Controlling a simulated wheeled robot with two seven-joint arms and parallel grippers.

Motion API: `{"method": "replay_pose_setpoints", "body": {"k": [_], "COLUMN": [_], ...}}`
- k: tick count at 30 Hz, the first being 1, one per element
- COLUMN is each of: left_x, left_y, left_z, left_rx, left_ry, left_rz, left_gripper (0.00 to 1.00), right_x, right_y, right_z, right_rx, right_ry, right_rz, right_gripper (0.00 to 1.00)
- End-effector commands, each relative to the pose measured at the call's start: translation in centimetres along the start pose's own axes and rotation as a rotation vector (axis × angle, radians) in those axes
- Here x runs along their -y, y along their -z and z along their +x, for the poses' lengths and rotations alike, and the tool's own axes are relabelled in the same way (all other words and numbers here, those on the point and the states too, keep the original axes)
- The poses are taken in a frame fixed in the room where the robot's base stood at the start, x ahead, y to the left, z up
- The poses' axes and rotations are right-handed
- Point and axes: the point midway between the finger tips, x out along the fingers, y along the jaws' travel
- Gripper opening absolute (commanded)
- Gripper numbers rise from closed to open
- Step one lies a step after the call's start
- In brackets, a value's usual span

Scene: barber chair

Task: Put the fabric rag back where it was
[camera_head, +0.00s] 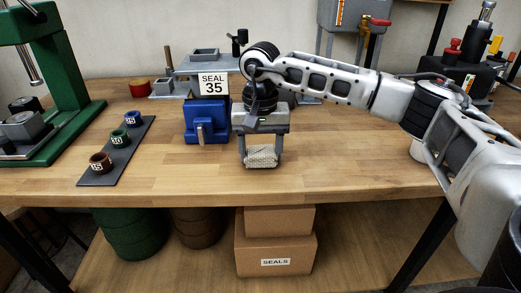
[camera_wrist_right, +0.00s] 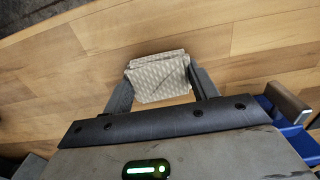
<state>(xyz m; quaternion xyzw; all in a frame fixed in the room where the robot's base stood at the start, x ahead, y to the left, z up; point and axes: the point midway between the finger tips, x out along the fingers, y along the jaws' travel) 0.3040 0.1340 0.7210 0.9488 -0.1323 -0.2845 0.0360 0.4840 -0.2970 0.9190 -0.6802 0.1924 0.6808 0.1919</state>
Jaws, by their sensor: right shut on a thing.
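The fabric rag (camera_head: 262,157) is a light grey, patterned folded cloth. My right gripper (camera_head: 262,160) is shut on it, above or at the wooden workbench (camera_head: 340,165) near its front middle. In the right wrist view the rag (camera_wrist_right: 158,79) sits between the two fingers of the right gripper (camera_wrist_right: 160,85). I cannot tell whether the rag touches the bench top. My left gripper is not in view.
A dark strip (camera_head: 105,171) with several numbered rings lies further left, near a green press (camera_head: 70,100). The bench is clear to the right of the gripper.

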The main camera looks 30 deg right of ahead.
Motion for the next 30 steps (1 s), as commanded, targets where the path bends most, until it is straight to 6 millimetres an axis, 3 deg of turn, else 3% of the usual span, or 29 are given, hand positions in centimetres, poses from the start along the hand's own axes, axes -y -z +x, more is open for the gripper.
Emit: {"method": "replay_pose_setpoints", "body": {"k": [13,14,15,16,24,30], "left_x": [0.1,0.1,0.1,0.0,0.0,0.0], "left_y": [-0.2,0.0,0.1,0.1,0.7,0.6], "left_z": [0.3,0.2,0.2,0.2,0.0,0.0], "left_rx": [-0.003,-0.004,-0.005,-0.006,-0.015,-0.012], "left_ry": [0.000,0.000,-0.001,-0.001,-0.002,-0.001], "left_rz": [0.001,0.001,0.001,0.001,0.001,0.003], "left_gripper": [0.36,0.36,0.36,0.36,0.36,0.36], "right_x": [0.0,0.0,0.0,0.0,0.0,0.1], "right_y": [0.0,0.0,0.0,0.0,0.0,0.0], "right_z": [0.9,0.7,0.7,0.7,0.5,-1.5], "right_rx": [-0.001,-0.001,-0.001,-0.001,-0.001,-0.003], "right_ry": [0.002,0.002,0.002,0.002,0.002,0.005], "right_rz": [0.001,0.001,0.001,0.001,0.001,0.001], "right_gripper": [0.37,0.67,0.78,0.80,0.80,0.80]}}
